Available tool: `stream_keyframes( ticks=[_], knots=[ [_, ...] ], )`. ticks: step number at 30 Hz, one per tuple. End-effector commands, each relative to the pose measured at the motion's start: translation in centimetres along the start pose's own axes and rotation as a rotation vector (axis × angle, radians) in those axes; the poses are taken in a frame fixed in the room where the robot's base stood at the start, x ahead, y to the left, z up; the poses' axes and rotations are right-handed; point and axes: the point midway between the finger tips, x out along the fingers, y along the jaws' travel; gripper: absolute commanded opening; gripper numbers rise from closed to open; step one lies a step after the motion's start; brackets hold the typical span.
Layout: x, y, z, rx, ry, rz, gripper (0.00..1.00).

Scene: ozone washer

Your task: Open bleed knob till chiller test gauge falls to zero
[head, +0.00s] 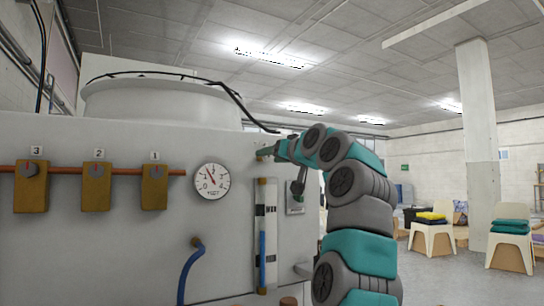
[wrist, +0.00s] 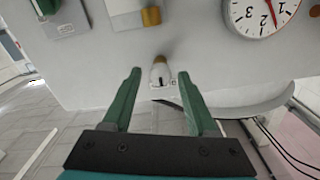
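The chiller test gauge (head: 211,181) is a round white dial with a red needle on the pale machine front. In the head view its needle points up and left, away from straight down. The gauge also shows at the top right of the wrist view (wrist: 262,14). A small pale knob with a brass collar (wrist: 160,74), apparently the bleed knob, sticks out from the panel. My gripper (wrist: 159,72) is open, with its green fingers on either side of the knob and a gap on both sides. In the head view my gripper (head: 281,150) is by the panel's upper right.
Three brass valve blocks, numbered 3 (head: 31,187), 2 (head: 97,186) and 1 (head: 154,186), sit on a copper pipe at left. A vertical sight tube (head: 266,225) and a blue hose (head: 190,268) are below. Chairs (head: 431,236) and a pillar (head: 478,125) stand at right.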

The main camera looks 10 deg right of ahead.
Motion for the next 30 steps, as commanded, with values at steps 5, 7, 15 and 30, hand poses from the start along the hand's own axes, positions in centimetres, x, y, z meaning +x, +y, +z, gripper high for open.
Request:
stream_keyframes(
  ticks=[5,7,15,30],
  knots=[
    [0.01,0.01,0.03,0.000,-0.001,0.000,0.37],
    [0.01,0.00,0.03,0.000,-0.001,0.000,0.29],
    [0.01,0.01,0.05,0.000,-0.001,0.000,0.00],
    [0.03,0.02,0.07,0.009,-0.002,0.000,0.00]
  ],
)
